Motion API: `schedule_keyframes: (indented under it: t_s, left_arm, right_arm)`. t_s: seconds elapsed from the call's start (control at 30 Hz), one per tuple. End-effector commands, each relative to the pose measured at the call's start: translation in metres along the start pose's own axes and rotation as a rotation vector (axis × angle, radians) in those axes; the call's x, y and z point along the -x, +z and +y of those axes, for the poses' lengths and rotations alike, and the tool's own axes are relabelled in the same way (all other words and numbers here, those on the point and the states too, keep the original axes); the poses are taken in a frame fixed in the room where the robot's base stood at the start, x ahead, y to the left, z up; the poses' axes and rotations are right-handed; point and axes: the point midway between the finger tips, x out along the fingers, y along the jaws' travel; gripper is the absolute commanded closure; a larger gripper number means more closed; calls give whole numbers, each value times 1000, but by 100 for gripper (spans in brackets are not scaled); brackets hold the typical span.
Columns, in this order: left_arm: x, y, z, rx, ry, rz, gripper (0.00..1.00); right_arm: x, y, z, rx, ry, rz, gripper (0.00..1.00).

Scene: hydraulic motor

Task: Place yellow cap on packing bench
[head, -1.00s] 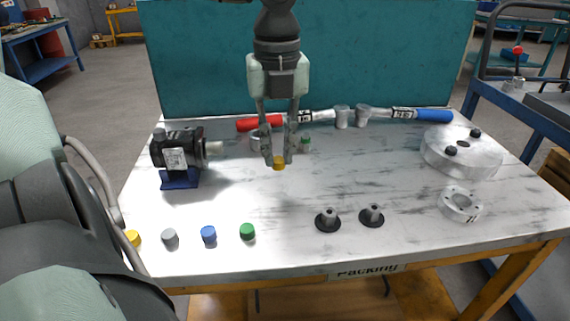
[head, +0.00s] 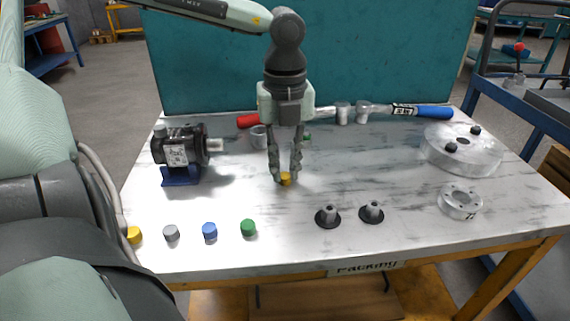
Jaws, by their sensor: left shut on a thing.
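My left gripper (head: 286,177) reaches down over the middle of the packing bench (head: 400,240). It is shut on a small yellow cap (head: 286,180), which is at or just above the bench top; I cannot tell if it touches. A second yellow cap (head: 134,235) stands at the front left of the bench, partly beside my arm. My right gripper is not in view.
A grey cap (head: 171,232), a blue cap (head: 209,231) and a green cap (head: 248,228) stand along the front. A black motor (head: 180,150) is at left. Two black-based parts (head: 328,217) stand front centre. A round grey plate (head: 462,150) and a ring (head: 461,202) are at right.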

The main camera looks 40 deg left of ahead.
Motion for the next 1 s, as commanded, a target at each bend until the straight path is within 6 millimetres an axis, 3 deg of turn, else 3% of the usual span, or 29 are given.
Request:
schedule_keyframes:
  t_s: [0.17,0.2,0.33,0.7,0.77,0.8,1.0]
  left_arm:
    - [-2,0,0,0,0,-1,100]
    - [-1,0,0,0,0,-1,79]
    - [-1,0,0,0,0,0,63]
    - [2,0,0,0,0,0,63]
    - [4,0,0,0,0,1,63]
    - [8,1,-1,0,-2,-3,63]
    - [51,2,-1,1,-4,-8,63]
  right_arm:
    - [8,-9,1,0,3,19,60]
    - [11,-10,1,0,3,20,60]
    - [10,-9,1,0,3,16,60]
    - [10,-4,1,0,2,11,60]
    - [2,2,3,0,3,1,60]
    - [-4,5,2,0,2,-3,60]
    - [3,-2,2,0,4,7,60]
